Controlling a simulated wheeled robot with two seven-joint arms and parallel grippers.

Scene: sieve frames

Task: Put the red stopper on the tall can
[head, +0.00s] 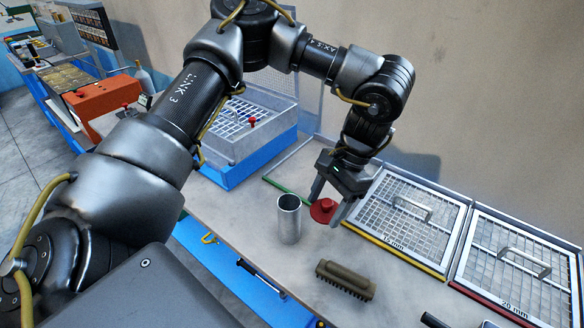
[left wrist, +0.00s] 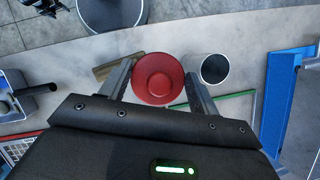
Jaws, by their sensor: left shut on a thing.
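The red stopper (head: 322,212) is between the fingers of my left gripper (head: 326,207), which is shut on it. In the left wrist view the stopper (left wrist: 157,78) shows as a round red disc between the fingertips. The tall can (head: 289,222) is a plain metal cylinder, upright and open at the top, on the bench. It is just left of the stopper in the head view. In the left wrist view the can (left wrist: 211,69) shows its dark opening to the right of the stopper, apart from it. My right gripper is not in view.
A brown brush (head: 345,280) lies in front of the can and gripper. Framed sieves (head: 412,214) with handles lie to the right. A blue-sided box with a mesh top (head: 240,150) stands behind left. The bench (head: 235,215) is bare left of the can.

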